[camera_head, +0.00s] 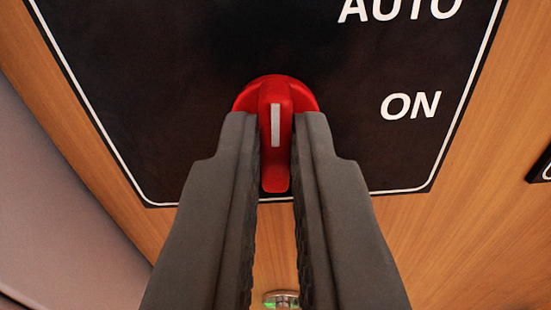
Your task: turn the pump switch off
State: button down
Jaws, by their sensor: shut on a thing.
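The pump switch (276,168) is a red rotary knob with a raised grip bar and a white pointer line. It sits on a black panel (170,110) with a white border. The labels AUTO and ON show on the panel's right side; no OFF label is in view. The white line runs nearly up and down in the picture, and ON lies to the right of the knob. My gripper (274,150) is shut on the knob's bar, one dark finger on each side. The fingers hide the lower left and lower right of the knob's round base.
The black panel is fixed on a wood-grain surface (470,240). Part of another black panel (541,168) shows at the right edge. A small metal fitting with green (281,299) shows between my fingers at the bottom. A grey surface (60,190) lies at the left.

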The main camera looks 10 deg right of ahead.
jog(key=shift+n, duration=0.6)
jog(key=c, duration=1.5)
grip_release()
jog(key=v, duration=1.7)
jog(key=shift+s+r, duration=0.1)
jog(key=shift+s, duration=0.1)
